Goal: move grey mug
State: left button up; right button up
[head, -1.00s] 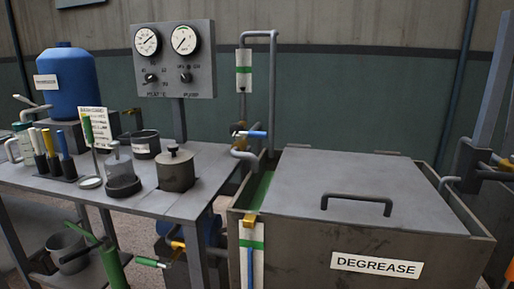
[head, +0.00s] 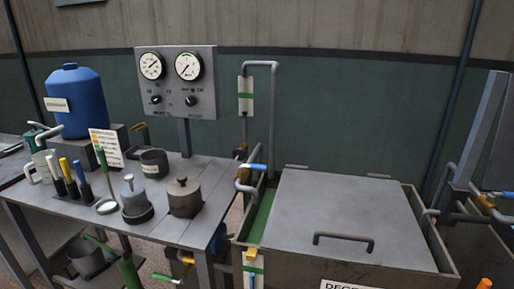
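A pale grey mug-like cup (head: 42,165) with a light handle on its left side stands at the left end of the metal table, beside the upright coloured-handled tools. A dark grey cylindrical cup (head: 154,164) with a white label stands farther back on the table, below the gauge panel; no handle shows on it. I cannot tell for sure which of the two is the grey mug. Neither of my grippers is in view.
The table (head: 200,220) also holds a lidded pot (head: 185,198), a domed jar (head: 136,200), a round mirror (head: 107,206), a label card (head: 107,148) and a blue tank (head: 75,103). A lidded degrease tank (head: 330,215) stands right, with pipes and valves between.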

aim_at(84, 262)
jog(key=u, duration=1.4)
jog(key=z, duration=0.55)
jog(key=i+j+z, duration=0.15)
jog(key=j+z, duration=0.2)
jog(key=i+j+z, duration=0.15)
jog(key=j+z, duration=0.2)
jog(key=j, duration=0.2)
jog(key=j+z, duration=0.35)
jog(key=i+j, duration=0.05)
jog(key=j, duration=0.05)
